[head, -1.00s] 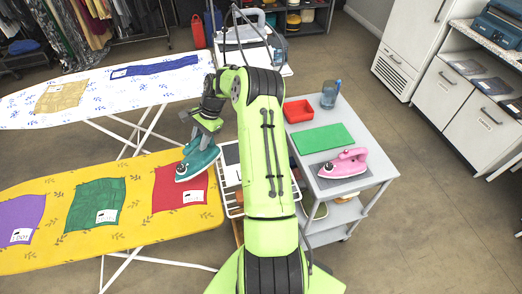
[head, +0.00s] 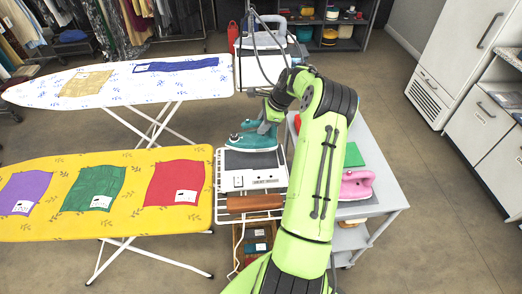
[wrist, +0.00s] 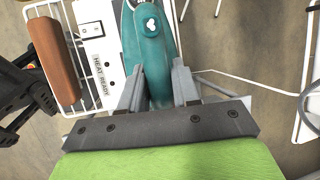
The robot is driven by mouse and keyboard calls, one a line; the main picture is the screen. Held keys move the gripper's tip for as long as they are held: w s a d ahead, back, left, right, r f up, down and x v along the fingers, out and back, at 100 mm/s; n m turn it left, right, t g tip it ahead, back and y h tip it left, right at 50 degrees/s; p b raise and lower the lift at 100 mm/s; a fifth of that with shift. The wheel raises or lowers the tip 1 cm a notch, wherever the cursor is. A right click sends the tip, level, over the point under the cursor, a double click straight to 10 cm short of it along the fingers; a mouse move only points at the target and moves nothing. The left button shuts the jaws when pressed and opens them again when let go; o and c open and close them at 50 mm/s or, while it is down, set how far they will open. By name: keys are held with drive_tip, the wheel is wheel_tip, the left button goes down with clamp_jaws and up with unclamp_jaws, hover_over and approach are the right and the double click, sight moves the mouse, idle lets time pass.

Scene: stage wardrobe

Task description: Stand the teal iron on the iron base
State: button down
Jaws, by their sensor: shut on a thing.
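The teal iron (head: 252,138) is held by my gripper (head: 267,127) over the far part of the iron base (head: 248,182). In the wrist view the two fingers (wrist: 158,90) are shut on the teal iron (wrist: 154,55). The iron base has a dark pad and a white panel with a switch; the panel marked "HEAT READY" also shows in the wrist view (wrist: 97,45). The iron looks roughly level, sole down. I cannot tell whether its sole touches the pad.
A white wire rack (head: 222,180) surrounds the base, with a brown wooden piece (head: 255,202) in front. The yellow ironing board (head: 130,222) is left. A grey cart (head: 385,196) with a pink iron (head: 356,186) and green mat (head: 353,155) is right, partly behind my arm.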

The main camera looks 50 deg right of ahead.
sight(265, 136)
wheel_tip(265, 136, down, 8)
drive_tip(key=shift+r+b, duration=0.25)
drive_tip(key=shift+b, duration=0.1)
drive_tip(key=c, duration=0.8)
unclamp_jaws()
drive_tip(key=p+v, duration=0.1)
drive_tip(key=v, duration=1.1)
drive_tip(key=s+a+r+n+h, duration=0.1)
drive_tip(key=a+r+n, duration=0.4)
drive_tip(key=a, duration=0.4)
drive_tip(key=a+r+n+g+h, duration=0.1)
drive_tip(key=a+r+n, duration=0.35)
drive_tip(key=a, duration=0.35)
drive_tip(key=s+a+r+n+h, duration=0.1)
drive_tip(key=a+r+n, duration=0.45)
drive_tip(key=a, duration=0.35)
drive_tip(key=s+a+n, duration=0.3)
drive_tip(key=s, duration=0.2)
drive_tip(key=s+a+n+t, duration=0.1)
drive_tip(key=s+a+n, duration=0.3)
drive_tip(key=s, duration=0.2)
drive_tip(key=s+a+r+n+t+y, duration=0.1)
drive_tip(key=s+a+n, duration=0.2)
drive_tip(key=s, duration=0.3)
drive_tip(key=shift+s+a+n, duration=0.1)
drive_tip(key=shift+a+n, duration=0.3)
drive_tip(key=shift+a, duration=0.3)
